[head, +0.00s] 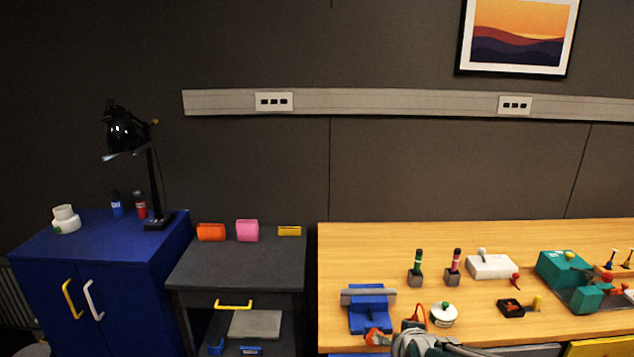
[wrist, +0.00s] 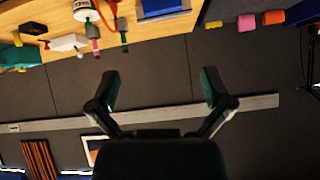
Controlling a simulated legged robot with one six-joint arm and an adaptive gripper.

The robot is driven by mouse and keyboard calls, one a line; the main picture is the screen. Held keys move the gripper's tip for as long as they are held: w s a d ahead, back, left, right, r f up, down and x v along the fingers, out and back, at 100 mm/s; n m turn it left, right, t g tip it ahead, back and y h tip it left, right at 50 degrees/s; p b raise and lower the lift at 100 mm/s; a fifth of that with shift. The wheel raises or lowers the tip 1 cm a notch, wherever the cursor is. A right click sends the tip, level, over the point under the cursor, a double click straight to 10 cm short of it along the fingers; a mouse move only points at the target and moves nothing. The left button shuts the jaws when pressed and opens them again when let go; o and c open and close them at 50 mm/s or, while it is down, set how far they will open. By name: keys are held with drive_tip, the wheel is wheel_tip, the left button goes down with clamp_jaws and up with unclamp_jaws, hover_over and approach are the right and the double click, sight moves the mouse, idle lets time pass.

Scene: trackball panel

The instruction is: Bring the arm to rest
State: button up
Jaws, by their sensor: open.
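My gripper (wrist: 161,88) is open in the wrist view, with its two dark fingers spread wide and nothing between them. Behind the fingers is the dark wall with its pale rail (wrist: 255,103). The wrist picture is upside down, so the wooden table (wrist: 165,37) is along its top. No thing touches the fingers. In the head view the gripper's fingers cannot be made out. A grey rounded shape at the bottom edge, in front of the table (head: 390,237), looks like part of my arm.
On the table stand a blue vise-like device (head: 370,315), a white jar (head: 443,315), two upright handled tools, a white box (head: 492,267) and a teal machine (head: 562,270). A grey cabinet (head: 236,265) and a blue cabinet (head: 95,245) with a lamp (head: 152,185) stand left.

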drive_tip(key=s+r+g, duration=0.2)
drive_tip(key=s+r, duration=0.1)
drive_tip(key=s, duration=0.6)
drive_tip(key=s+r+n+g, duration=0.1)
drive_tip(key=s+r+g, duration=0.1)
drive_tip(key=s, duration=0.8)
drive_tip(key=shift+s+r+n, duration=0.15)
drive_tip(key=shift+r+n, duration=0.15)
drive_tip(key=shift+r, duration=0.6)
